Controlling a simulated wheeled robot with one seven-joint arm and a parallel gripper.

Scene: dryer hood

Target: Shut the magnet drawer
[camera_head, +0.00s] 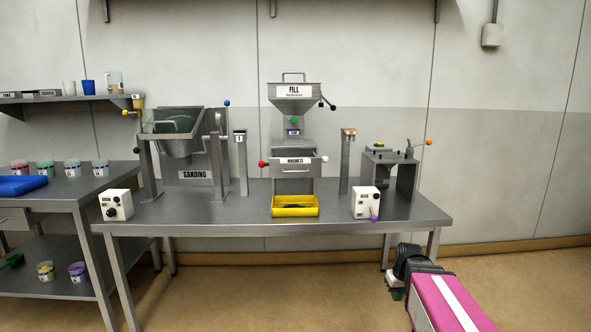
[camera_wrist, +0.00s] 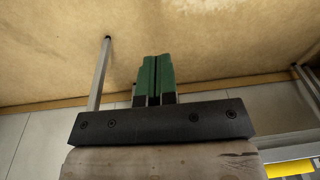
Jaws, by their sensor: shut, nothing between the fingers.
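The magnet drawer (camera_head: 296,168) is a grey metal front labelled "MAGNETS", with a handle, in the middle of the tall "FILL" machine. How far it stands out is too small to tell in the head view. My gripper (camera_head: 397,294) is low at the right, in front of and below the bench's right end, well apart from the drawer. In the wrist view its green fingers (camera_wrist: 153,78) are together and empty. The drawer does not show in the wrist view.
A yellow tray (camera_head: 295,206) sits below the drawer on the bench (camera_head: 240,215). A sanding machine (camera_head: 190,150) stands left, a clamp-like fixture (camera_head: 391,165) right. White control boxes (camera_head: 118,205) (camera_head: 365,202) flank the tray. The floor in front is clear.

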